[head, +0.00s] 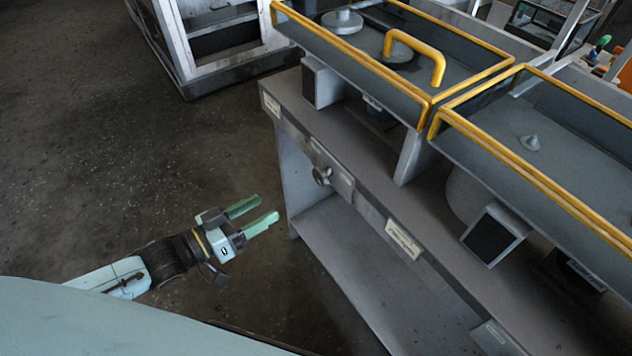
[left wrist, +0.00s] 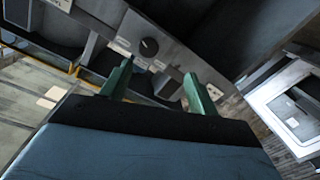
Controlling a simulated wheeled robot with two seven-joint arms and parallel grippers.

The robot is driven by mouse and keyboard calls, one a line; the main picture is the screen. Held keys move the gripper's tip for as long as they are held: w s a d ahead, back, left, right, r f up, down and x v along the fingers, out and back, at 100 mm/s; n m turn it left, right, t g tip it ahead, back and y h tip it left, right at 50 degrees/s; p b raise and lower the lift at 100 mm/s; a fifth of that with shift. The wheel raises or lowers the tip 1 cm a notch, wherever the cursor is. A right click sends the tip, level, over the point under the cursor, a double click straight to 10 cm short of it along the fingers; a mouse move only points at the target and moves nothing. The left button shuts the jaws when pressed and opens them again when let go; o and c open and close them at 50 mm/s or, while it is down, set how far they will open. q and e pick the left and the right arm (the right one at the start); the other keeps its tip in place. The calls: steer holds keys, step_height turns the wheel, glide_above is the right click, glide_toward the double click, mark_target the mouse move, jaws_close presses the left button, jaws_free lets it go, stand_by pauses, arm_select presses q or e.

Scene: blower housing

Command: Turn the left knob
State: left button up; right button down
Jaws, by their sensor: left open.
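The left knob (head: 322,175) is a small round metal knob on the front rail of the grey workbench. In the left wrist view a dark round knob (left wrist: 149,47) shows on a grey panel, beyond the fingertips. My left gripper (head: 267,206) has green fingers that are spread apart with nothing between them. It is to the left of the knob and apart from it, pointing toward the bench. In the left wrist view the left gripper (left wrist: 158,70) also shows open and empty. My right gripper is in neither view.
The grey workbench (head: 360,212) has a lower shelf and a white label (head: 402,240) on its front. Yellow-edged trays (head: 520,180) stand above it, one with a yellow handle (head: 418,50). A white-framed cabinet (head: 185,60) is at the upper left. The floor left of the bench is clear.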

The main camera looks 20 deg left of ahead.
arm_select(q)
steer(key=r, duration=0.1)
steer(key=b, duration=0.1)
glide_toward(317, 178)
steer(key=x, duration=0.2)
steer(key=shift+h, duration=0.3)
steer(key=b+x, duration=0.1)
steer(key=x, duration=0.6)
steer(key=shift+w+d+f, duration=0.1)
steer(key=shift+w+d, duration=0.05)
steer(key=shift+w, duration=0.15)
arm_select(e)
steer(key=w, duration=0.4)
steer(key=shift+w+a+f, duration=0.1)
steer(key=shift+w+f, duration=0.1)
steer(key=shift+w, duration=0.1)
arm_select(q)
steer(key=c, duration=1)
steer(key=shift+o, duration=0.2)
